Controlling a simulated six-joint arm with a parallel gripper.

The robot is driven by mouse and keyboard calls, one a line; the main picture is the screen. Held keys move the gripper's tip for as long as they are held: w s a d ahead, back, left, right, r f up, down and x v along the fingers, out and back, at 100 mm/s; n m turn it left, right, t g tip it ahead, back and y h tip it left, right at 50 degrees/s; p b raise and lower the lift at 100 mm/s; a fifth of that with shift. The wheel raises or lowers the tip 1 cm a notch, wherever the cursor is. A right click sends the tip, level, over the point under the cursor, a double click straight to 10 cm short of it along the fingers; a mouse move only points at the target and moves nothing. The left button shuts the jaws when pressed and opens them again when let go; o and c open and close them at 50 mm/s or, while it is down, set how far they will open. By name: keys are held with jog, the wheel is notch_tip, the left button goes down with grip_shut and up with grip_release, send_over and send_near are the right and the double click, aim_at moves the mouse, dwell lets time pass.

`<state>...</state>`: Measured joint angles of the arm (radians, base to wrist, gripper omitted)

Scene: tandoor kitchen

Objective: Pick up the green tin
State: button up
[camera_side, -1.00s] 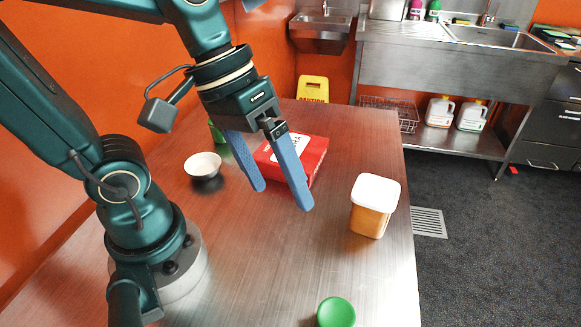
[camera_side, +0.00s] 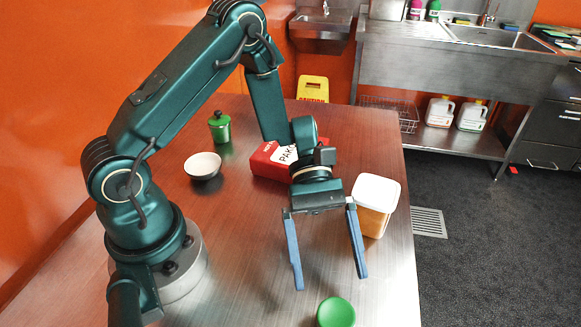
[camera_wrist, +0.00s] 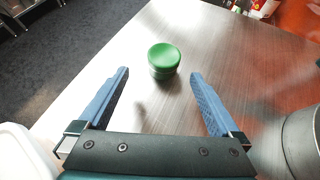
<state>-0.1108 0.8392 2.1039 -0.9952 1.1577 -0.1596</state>
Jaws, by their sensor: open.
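A round green tin (camera_side: 336,313) stands at the near edge of the side view, its lower part cut off by the frame. In the wrist view the green tin (camera_wrist: 164,60) stands upright on the metal table, ahead of the gap between my fingers. My gripper (camera_side: 331,282) is open and empty, its two blue fingers spread wide and pointing toward the tin. In the wrist view my gripper (camera_wrist: 160,73) has one finger to each side of the tin's line, touching nothing. A second green container (camera_side: 219,129) with a dark knob stands far back left.
A white-lidded tub (camera_side: 375,204) with orange contents stands close to the right of my gripper; its lid (camera_wrist: 22,152) shows in the wrist view's lower left corner. A red box (camera_side: 272,160) lies behind my wrist. A white bowl (camera_side: 203,166) stands left. Table around the tin looks clear.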

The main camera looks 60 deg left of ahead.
aim_at(331, 298)
jog(key=shift+s+d+f, duration=0.25)
jog(key=shift+s+f, duration=0.15)
jog(key=shift+f, duration=0.05)
jog(key=shift+x, duration=2.25)
jog(key=c, duration=1.5)
